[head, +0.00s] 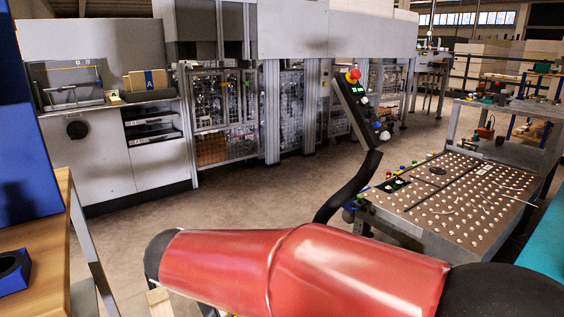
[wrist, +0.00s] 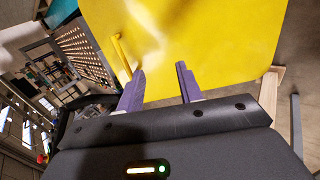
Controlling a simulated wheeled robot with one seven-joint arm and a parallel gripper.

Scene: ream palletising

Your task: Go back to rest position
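My gripper (wrist: 161,70) shows in the wrist view with its two purple fingers apart. Nothing is held between them. A broad yellow surface (wrist: 210,40) fills the view beyond the fingertips; I cannot tell what it belongs to or whether the fingers touch it. In the head view my red arm link crosses the bottom of the picture, and my gripper is out of sight there. No ream can be made out for certain in either view.
A grey machine (head: 95,165) stands at the left and back. A perforated worktable (head: 455,195) with a control post (head: 358,105) is at right. A wooden table (head: 40,225) is at near left. Open floor (head: 230,205) lies between.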

